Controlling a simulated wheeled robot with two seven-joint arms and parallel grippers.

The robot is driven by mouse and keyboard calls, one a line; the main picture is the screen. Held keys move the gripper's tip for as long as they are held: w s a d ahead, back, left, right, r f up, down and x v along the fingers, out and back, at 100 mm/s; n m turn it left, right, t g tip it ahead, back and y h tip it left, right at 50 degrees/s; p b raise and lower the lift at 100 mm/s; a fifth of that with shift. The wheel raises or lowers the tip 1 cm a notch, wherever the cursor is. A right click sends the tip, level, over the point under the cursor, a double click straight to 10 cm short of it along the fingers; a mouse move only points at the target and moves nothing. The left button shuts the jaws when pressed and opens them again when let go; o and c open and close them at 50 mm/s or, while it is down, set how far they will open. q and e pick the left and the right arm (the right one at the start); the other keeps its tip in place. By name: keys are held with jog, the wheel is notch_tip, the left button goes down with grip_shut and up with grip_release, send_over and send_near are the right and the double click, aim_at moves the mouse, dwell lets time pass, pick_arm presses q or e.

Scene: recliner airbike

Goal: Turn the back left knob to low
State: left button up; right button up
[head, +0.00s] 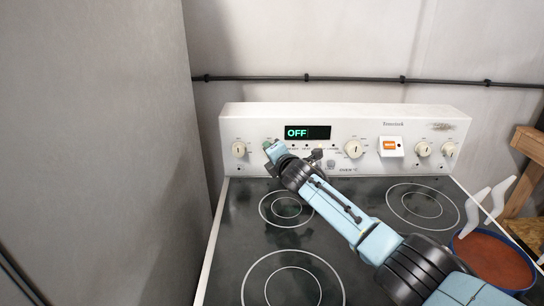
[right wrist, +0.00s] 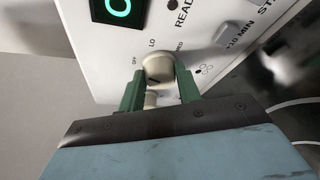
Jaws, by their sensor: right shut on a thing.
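The stove's white back panel (head: 345,120) carries a row of white knobs. My right gripper (head: 270,148) reaches across the cooktop to the second knob from the left and mostly hides it in the head view. In the right wrist view its green fingers (right wrist: 160,88) are shut on that white knob (right wrist: 158,66), one on each side. "OFF", "LO" and "MED" marks show around the knob; a dark line is on its face. The outer left knob (head: 238,149) is free. My left gripper is not in view.
The display (head: 307,132) reads OFF. A centre knob (head: 354,148), an orange switch (head: 390,146) and two right knobs (head: 423,149) (head: 449,149) are on the panel. A blue-rimmed pot (head: 495,258) with reddish contents stands at the right. The left burners are empty.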

jog(key=m+b, duration=0.1)
jog(key=f+m+t+y+b, duration=0.1)
jog(key=m+b, duration=0.1)
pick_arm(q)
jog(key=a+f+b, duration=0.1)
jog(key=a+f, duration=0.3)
pick_arm(e)
jog(key=shift+d+m, duration=0.25)
jog(key=shift+m, duration=0.15)
jog(key=shift+a+r+m+t+b, duration=0.15)
jog(key=shift+a+m+t+b, duration=0.2)
jog(key=shift+b, duration=0.3)
jog(key=shift+d+m+b, duration=0.15)
jog(key=shift+m+b, duration=0.55)
jog(key=shift+m, duration=0.05)
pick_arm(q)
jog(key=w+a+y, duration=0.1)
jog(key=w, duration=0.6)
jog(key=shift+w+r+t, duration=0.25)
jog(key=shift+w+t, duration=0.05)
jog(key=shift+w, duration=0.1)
pick_arm(e)
jog(key=shift+t+y, duration=0.25)
jog(key=shift+y, duration=0.05)
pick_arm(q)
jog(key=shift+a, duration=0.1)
pick_arm(e)
jog(key=o, duration=1)
jog(key=shift+c, duration=0.2)
jog(key=shift+r, duration=0.1)
